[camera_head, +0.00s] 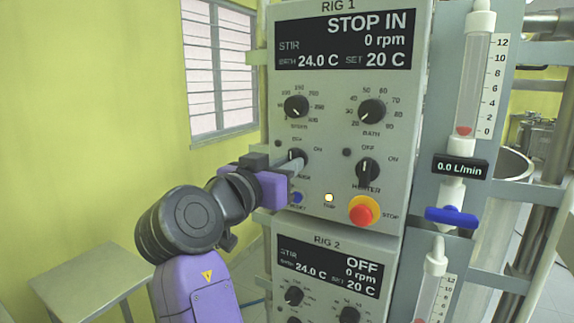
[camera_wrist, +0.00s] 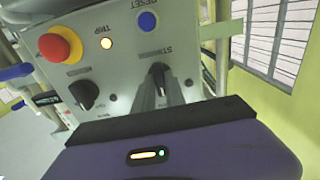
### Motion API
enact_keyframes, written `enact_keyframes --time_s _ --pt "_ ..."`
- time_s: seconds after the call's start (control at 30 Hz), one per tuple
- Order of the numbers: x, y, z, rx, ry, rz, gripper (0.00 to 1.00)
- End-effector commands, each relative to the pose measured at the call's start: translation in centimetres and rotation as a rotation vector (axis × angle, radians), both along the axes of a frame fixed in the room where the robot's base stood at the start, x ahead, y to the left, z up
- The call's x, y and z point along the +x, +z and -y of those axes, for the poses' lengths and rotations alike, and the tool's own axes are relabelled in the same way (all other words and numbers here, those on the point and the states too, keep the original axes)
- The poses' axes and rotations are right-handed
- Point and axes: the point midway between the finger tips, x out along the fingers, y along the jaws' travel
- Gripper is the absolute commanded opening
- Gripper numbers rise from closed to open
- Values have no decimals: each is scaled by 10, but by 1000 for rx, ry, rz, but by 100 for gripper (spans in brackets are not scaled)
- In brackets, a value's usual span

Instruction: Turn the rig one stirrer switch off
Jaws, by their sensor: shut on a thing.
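The rig 1 panel (camera_head: 336,190) is a grey box with knobs, switches and a display (camera_head: 342,40) that reads "STOP IN", "STIR 0 rpm", 24.0 C and set 20 C. My gripper (camera_head: 290,166) is at the stirrer switch (camera_head: 298,154), at the panel's left, and partly hides it. In the wrist view the dark stirrer switch (camera_wrist: 158,72) stands between the fingertips of my gripper (camera_wrist: 162,92), which is shut on it. The exact angle of the switch is hard to tell.
The heater switch (camera_head: 368,172) is to the right. Below are a blue reset button (camera_head: 297,197), a lit amber trip lamp (camera_head: 328,198) and a red stop button (camera_head: 363,211). The rig 2 panel (camera_head: 330,280) sits underneath. A flow tube (camera_head: 470,80) stands at right.

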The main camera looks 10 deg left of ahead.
Motion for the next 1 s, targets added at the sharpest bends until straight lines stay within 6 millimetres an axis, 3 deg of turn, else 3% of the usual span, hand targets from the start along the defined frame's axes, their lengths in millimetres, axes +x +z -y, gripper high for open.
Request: enact_keyframes --time_s 0.37,0.4,0.5,0.83,1.0 --pt "0 0 0 -7 -1 -1 0" --pt "0 0 0 -7 -1 -1 19" --pt "0 0 0 -7 0 -1 37" --pt "-1 0 -1 -5 1 -1 37" --pt "-18 -2 -8 -3 3 0 37"
